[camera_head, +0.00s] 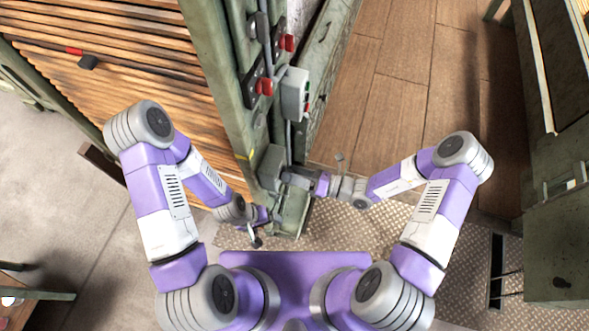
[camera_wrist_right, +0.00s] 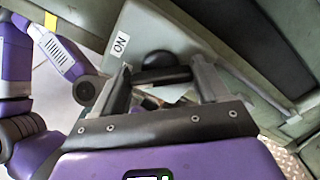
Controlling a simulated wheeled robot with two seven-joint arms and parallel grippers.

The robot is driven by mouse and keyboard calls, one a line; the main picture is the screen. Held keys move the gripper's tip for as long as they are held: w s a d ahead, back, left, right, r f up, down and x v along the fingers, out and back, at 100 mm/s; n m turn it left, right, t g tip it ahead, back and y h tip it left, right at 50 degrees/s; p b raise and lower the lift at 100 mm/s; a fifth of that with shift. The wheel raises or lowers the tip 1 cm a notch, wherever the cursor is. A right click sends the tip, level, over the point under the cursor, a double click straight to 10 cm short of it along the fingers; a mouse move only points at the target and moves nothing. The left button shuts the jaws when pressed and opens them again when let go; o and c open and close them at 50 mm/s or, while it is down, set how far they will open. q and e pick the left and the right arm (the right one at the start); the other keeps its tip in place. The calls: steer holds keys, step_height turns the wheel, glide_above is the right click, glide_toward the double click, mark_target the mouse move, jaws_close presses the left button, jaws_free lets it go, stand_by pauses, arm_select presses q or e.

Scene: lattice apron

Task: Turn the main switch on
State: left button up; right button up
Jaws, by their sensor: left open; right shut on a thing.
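The main switch is a grey-green box (camera_wrist_right: 145,32) with a white label (camera_wrist_right: 120,43) that reads ON upside down. A dark round hub (camera_wrist_right: 158,63) sits on its face with a dark handle bar (camera_wrist_right: 162,75) across it. In the head view the box (camera_head: 270,166) is low on the green post. My right gripper (camera_wrist_right: 162,82) has its fingers on either side of the handle and is shut on it. In the head view my right gripper (camera_head: 298,180) reaches the box from the right. My left gripper (camera_head: 258,238) is open and empty, below and left of the box.
Red knobs (camera_head: 264,87) and a small grey box (camera_head: 295,93) with buttons are higher on the green post (camera_head: 222,80). Wooden slats (camera_head: 120,60) fill the upper left. A green cabinet (camera_head: 560,215) stands at right. The wooden floor (camera_head: 400,90) between is clear.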

steer(key=shift+f+m+p, duration=0.15)
steer(key=shift+m+p, duration=1.4)
steer(key=shift+m, duration=2.65)
steer(key=o, duration=1.1)
steer(key=shift+c, duration=0.2)
steer(key=shift+d, duration=0.1)
steer(key=v, duration=0.7)
steer(key=shift+d, duration=0.2)
steer(key=shift+s, duration=0.1)
